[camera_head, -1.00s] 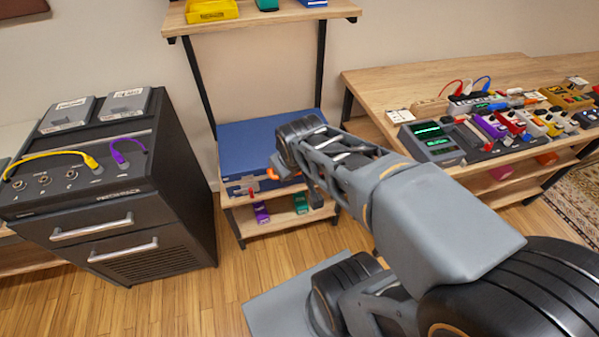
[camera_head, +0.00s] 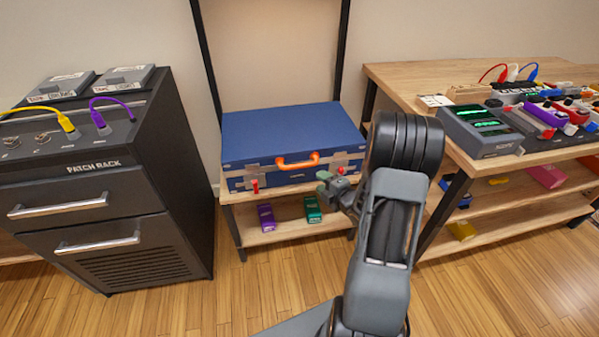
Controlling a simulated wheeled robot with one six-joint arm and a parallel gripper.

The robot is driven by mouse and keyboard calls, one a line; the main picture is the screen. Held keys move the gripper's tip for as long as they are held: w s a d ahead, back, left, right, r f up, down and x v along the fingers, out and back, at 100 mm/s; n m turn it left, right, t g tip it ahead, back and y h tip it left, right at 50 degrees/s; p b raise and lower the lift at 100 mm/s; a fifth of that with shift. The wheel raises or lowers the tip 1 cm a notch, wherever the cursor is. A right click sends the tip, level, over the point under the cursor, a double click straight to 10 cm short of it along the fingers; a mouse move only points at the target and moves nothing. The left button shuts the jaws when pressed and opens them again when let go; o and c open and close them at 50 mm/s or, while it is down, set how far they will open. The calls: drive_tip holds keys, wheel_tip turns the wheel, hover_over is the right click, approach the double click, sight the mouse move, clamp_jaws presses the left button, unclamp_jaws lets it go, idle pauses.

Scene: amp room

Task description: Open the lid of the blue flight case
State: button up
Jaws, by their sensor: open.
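The blue flight case (camera_head: 290,132) lies flat on a wooden shelf between two black uprights. Its lid is down. An orange handle (camera_head: 298,161) is on its front face, with a red latch (camera_head: 255,186) to the left and another red latch (camera_head: 340,170) to the right, by my gripper. My gripper (camera_head: 325,181) is open and seems empty. It is in front of the case's right part, near the right latch. Whether it touches the latch cannot be told. My arm hides the area just right of the case.
The black patch rack (camera_head: 110,200) with two drawers stands at the left. A wooden table (camera_head: 400,80) with pedals and cables stands at the right. A purple pedal (camera_head: 266,217) and a green pedal (camera_head: 313,209) sit on the lower shelf. Floor in front is clear.

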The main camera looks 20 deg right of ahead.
sight(301, 167)
drive_tip(key=b+x, duration=0.1)
drive_tip(key=x, duration=1.2)
drive_tip(key=shift+a, duration=0.15)
drive_tip(key=shift+c, duration=0.2)
clamp_jaws()
